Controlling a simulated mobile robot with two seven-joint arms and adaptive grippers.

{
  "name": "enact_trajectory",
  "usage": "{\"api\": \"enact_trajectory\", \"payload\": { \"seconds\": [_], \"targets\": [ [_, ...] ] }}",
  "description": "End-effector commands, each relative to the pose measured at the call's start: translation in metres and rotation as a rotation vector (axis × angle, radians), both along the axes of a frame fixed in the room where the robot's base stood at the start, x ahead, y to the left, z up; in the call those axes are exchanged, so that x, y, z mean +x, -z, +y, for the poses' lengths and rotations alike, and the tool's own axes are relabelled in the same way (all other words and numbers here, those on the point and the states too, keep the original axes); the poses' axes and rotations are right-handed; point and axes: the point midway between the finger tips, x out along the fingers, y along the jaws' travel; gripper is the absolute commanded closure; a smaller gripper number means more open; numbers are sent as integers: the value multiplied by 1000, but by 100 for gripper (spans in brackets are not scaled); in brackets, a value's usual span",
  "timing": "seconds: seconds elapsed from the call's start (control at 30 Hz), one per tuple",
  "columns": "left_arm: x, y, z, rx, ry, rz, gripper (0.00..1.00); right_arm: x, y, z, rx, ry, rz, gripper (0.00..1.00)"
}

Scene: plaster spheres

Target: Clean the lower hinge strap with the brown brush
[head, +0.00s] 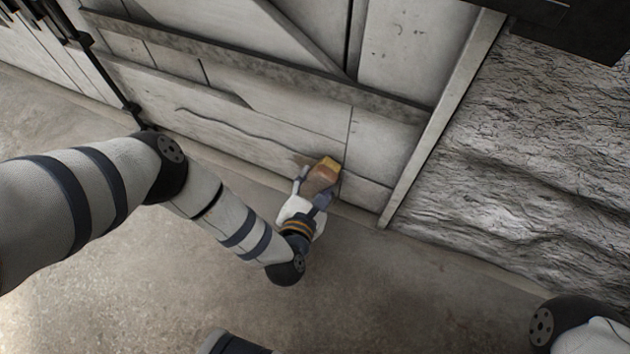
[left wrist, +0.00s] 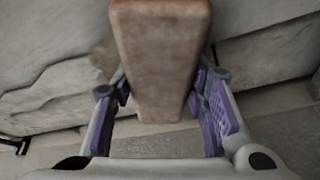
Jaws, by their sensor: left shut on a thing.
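The brown brush (head: 324,172) is in my left gripper (head: 313,187), with a yellow-orange end pointing up and away. In the left wrist view the brush (left wrist: 160,55) is a worn brown block between the purple pads of my left gripper (left wrist: 165,100). The brush is in front of the lower boards of a pale plank door (head: 255,125); I cannot tell whether it touches them. A long grey band (head: 270,75) crosses the door above the brush. I cannot tell for sure whether this is the lower hinge strap. My right gripper is out of view.
A dark vertical rod (head: 112,75) runs along the door's left side. A pale upright post (head: 445,115) and a rough grey wall (head: 500,170) stand to the right. The concrete floor (head: 400,300) in front is clear. A brownish mark shows on the boards beside the brush.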

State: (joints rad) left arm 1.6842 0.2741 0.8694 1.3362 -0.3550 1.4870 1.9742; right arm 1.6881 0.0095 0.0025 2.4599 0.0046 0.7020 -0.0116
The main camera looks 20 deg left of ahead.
Motion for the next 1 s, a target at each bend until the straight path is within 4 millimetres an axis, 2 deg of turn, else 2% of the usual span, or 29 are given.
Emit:
{"api": "enact_trajectory", "payload": {
  "seconds": [0.3, 0.5, 0.8, 1.0],
  "targets": [
    [0, 17, 8, 1, 1, -1, 91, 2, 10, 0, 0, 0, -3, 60],
    [1, 16, 8, 0, 0, -1, 91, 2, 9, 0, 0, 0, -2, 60],
    [-1, -5, -1, -1, 1, -2, 91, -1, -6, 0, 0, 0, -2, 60],
    [-1, -12, -5, -1, 1, -2, 91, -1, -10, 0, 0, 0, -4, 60]
  ]
}}
